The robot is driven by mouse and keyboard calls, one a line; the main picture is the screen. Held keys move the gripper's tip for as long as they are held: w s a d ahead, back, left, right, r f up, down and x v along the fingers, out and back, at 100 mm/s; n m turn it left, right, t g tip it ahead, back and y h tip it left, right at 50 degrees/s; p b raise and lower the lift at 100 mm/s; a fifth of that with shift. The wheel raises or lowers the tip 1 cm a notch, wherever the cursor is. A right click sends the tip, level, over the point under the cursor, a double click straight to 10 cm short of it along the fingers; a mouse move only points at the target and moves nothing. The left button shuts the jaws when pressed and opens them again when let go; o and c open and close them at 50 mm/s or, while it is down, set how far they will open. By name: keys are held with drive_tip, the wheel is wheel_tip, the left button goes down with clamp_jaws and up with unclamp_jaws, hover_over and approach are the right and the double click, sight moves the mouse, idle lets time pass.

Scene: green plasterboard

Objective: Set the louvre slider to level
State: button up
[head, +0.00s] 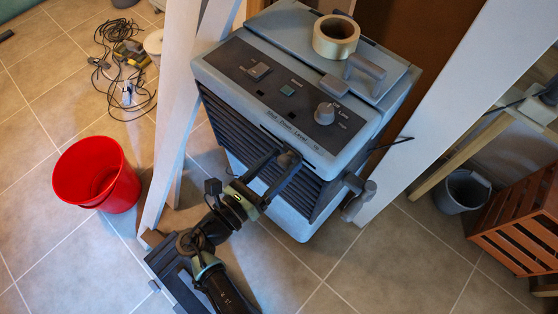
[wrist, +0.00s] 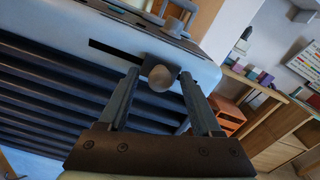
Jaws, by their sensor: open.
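The louvre slider is a dark tab with a round grey knob (wrist: 161,78) on the front of a grey-blue appliance (head: 352,130). In the wrist view it sits at the right end of the visible dark slot (wrist: 112,52), which runs off to its left. The printed labels Shut, Down, Level and Up (head: 295,134) run along the panel edge above the slot, Up rightmost. My gripper (head: 286,158) is open in front of the slider. In the wrist view its fingers (wrist: 160,76) stand either side of the knob, with gaps showing. The fingertips partly hide the slider in the head view.
A rotary knob (head: 324,113), buttons and a tape roll (head: 336,37) are on the appliance's top. A handle (head: 359,201) juts from its right side. White posts (head: 177,110) flank it. A red bucket (head: 97,175) stands on the left floor.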

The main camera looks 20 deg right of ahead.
drive_tip(key=shift+a, duration=0.15)
drive_tip(key=v, duration=1.2)
drive_tip(key=shift+s+a+b, duration=0.2)
drive_tip(key=shift+a+b, duration=0.15)
drive_tip(key=shift+b, duration=0.1)
